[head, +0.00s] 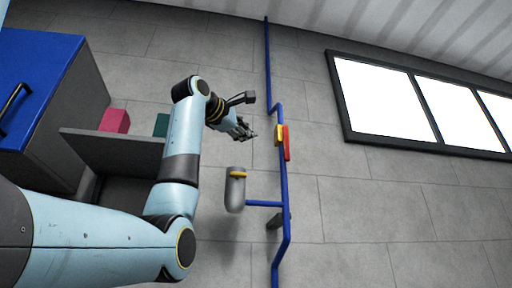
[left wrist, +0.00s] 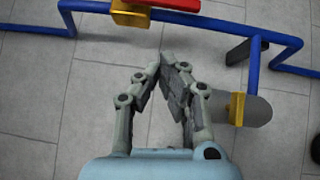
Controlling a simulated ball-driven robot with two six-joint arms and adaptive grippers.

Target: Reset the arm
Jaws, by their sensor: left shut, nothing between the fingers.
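My left gripper (head: 252,136) is shut and empty, just left of the blue pipe in the head view. In the left wrist view its fingertips (left wrist: 165,64) meet, with bare floor or wall tiles beyond them. A yellow fitting (head: 279,134) with a red bar (head: 286,146) sits on the pipe, close to the gripper but apparently apart from it. In the left wrist view the yellow fitting (left wrist: 130,16) and red bar (left wrist: 178,4) are at the top edge. Which part the task calls the arm I cannot tell. My right gripper is not in view.
The blue pipe (head: 268,70) runs along grey tiles. A grey cylinder with a yellow band (head: 235,195) joins its side branch; a dark grey piece (head: 279,220) is beside it. A blue-fronted cabinet (head: 40,60), a shelf (head: 110,148) and a pink box (head: 115,120) stand left. Windows (head: 380,98) are right.

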